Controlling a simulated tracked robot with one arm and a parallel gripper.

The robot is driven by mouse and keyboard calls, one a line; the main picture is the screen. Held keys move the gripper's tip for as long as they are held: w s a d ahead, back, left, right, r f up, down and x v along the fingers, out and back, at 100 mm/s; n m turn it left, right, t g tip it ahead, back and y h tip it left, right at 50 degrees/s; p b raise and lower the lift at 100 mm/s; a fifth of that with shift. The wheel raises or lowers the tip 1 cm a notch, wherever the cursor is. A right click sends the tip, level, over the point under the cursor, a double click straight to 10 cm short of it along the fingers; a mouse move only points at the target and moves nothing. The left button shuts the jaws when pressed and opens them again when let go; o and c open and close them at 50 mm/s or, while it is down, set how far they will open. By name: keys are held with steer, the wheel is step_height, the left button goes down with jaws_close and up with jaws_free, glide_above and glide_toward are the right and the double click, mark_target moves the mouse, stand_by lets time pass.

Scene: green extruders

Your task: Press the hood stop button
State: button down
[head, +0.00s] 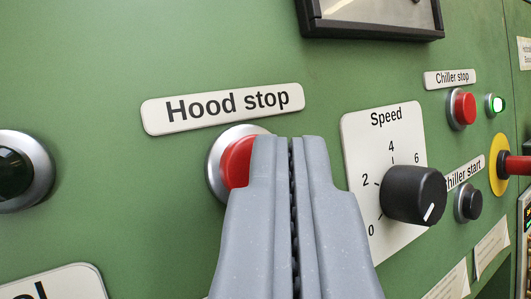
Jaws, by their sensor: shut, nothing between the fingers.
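The hood stop button (236,162) is a red round button in a silver ring on the green panel, under a white label (222,108) reading "Hood stop". My gripper (290,142) is shut and empty, with its grey fingers side by side. Its tips overlap the right part of the button in the head view and hide that part. I cannot tell whether the fingertips touch the button or are in front of it.
Right of my gripper is a black speed knob (412,194) on a white scale plate. Farther right are a red chiller stop button (462,108), a green lamp (495,105) and a black chiller start button (468,203). A dark lamp (15,172) is at left. A framed meter (372,14) is above.

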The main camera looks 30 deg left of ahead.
steer(key=shift+s+d, duration=0.3)
steer(key=shift+d, duration=0.15)
steer(key=s+d, duration=0.2)
steer(key=d, duration=0.2)
steer(key=shift+s+d, duration=0.1)
steer(key=shift+s, duration=0.3)
stand_by(0.6)
